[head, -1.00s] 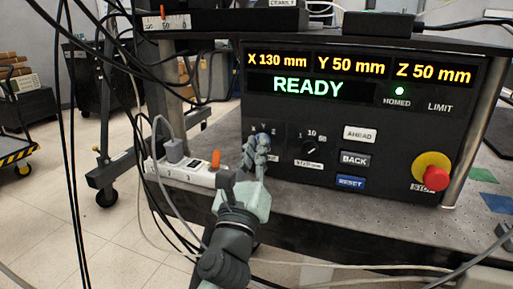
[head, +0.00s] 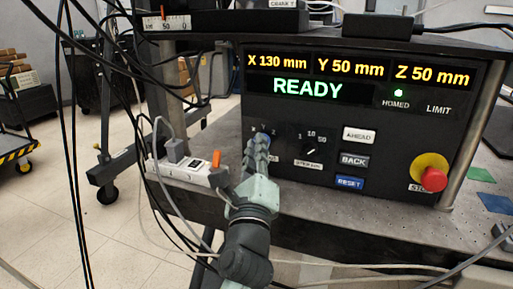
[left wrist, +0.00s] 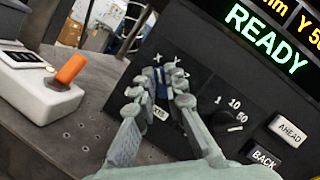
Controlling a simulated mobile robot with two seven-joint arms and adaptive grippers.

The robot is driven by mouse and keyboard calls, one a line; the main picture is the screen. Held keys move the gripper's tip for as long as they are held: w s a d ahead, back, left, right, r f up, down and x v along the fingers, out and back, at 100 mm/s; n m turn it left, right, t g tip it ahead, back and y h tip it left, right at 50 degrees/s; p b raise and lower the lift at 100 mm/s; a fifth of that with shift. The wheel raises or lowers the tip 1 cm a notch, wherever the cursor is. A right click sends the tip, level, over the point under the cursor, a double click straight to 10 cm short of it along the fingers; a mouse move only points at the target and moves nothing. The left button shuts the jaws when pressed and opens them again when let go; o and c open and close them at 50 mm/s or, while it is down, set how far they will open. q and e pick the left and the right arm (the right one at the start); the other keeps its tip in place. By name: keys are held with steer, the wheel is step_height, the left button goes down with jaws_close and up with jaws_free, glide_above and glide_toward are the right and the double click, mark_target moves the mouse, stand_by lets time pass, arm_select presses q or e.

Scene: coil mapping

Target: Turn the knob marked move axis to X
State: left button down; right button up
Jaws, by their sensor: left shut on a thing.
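The axis knob is a small blue knob on the black control panel (head: 350,190), under the letters X, Y and Z. In the left wrist view the blue knob (left wrist: 162,88) shows between my fingers. My left gripper (head: 261,148) is at the panel's lower left, shut on this knob; its fingers also show in the left wrist view (left wrist: 163,82). The fingers cover most of the knob and part of its label, so I cannot tell which letter it points to. My right gripper is not in view.
The step knob (head: 311,151) sits just right of my gripper. Beyond it are the AHEAD (head: 359,135), BACK (head: 354,160) and RESET (head: 350,182) buttons and a red stop button (head: 433,179). A white power strip (head: 190,173) and loose cables lie at left.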

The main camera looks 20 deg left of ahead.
arm_select(q)
steer(key=c, duration=1.6)
jaws_free()
step_height(320, 180, up, 10)
